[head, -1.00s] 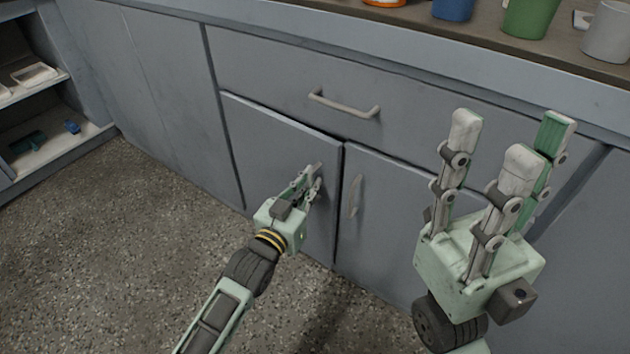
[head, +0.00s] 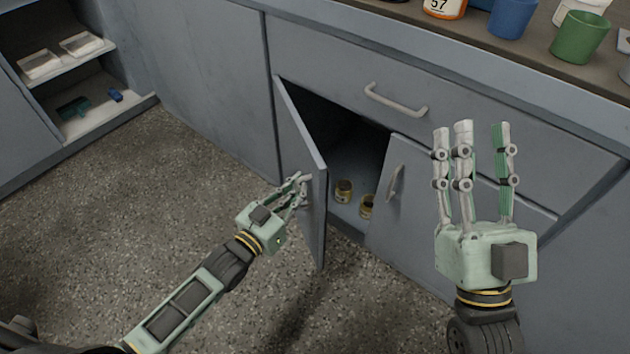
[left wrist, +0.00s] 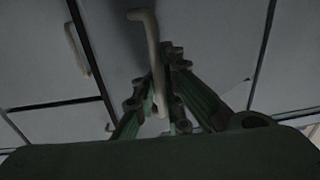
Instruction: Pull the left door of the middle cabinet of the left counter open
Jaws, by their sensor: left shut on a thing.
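The left door (head: 302,160) of the middle cabinet is a grey panel standing ajar, swung out from its left edge, with the dark cabinet inside showing. My left gripper (head: 300,188) is at the door's free edge, shut on its handle. In the left wrist view the pale handle (left wrist: 150,50) runs down between the fingers of the left gripper (left wrist: 168,100). The right door (head: 390,220) is shut and has its own handle (head: 394,183). My right gripper (head: 473,130) is open and empty, fingers up, in front of the right door.
Several small jars, one of them a yellow-lidded jar (head: 344,190), stand inside the cabinet. A shut drawer (head: 340,75) with a handle (head: 395,102) is above the doors. Cups, including a green cup (head: 580,38), stand on the counter. The speckled floor (head: 110,220) at left is clear.

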